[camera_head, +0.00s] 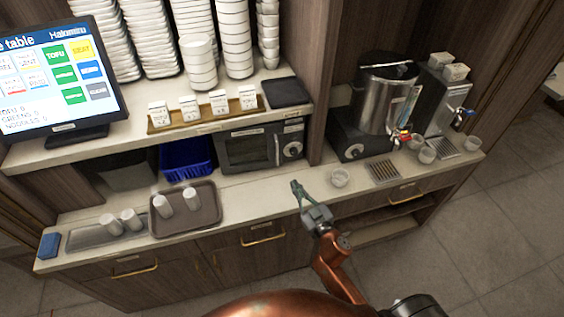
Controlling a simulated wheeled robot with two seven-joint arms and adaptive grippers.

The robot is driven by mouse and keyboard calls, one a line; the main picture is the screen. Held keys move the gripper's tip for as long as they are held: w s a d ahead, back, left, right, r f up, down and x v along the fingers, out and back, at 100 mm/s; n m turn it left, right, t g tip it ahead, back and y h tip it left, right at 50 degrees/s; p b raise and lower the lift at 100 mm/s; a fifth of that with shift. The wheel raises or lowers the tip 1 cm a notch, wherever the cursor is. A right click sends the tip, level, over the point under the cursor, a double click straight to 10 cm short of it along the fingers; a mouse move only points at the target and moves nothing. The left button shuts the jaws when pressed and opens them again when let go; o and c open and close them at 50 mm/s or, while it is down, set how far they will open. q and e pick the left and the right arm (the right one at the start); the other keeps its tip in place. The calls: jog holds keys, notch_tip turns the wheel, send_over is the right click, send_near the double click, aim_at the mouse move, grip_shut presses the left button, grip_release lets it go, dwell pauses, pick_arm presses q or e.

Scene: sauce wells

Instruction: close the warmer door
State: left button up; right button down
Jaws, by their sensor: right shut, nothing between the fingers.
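The warmer (291,129) is a dark, boxy unit under the shelf at the centre. Its door (247,150) has a dark window and a vertical handle near a round dial. The door looks about flush with the warmer's front; a small gap cannot be told from here. My right gripper (297,190) is shut and empty, in front of and below the warmer, over the counter's front edge and apart from the door. My left gripper is not in view.
A small bowl (340,177) stands just right of my right gripper. A brown tray (205,222) with two white cups lies to the left, and a blue bin (187,160) is left of the warmer. The counter before the warmer is clear.

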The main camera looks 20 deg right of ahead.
jog(key=w+m+h, duration=0.1)
jog(key=w+m, duration=0.2)
jog(key=w, duration=1)
jog(key=shift+w, duration=0.15)
jog(key=shift+w+d, duration=0.3)
jog(key=shift+w, duration=0.3)
jog(key=shift+w+d, duration=0.3)
jog(key=shift+w, duration=0.25)
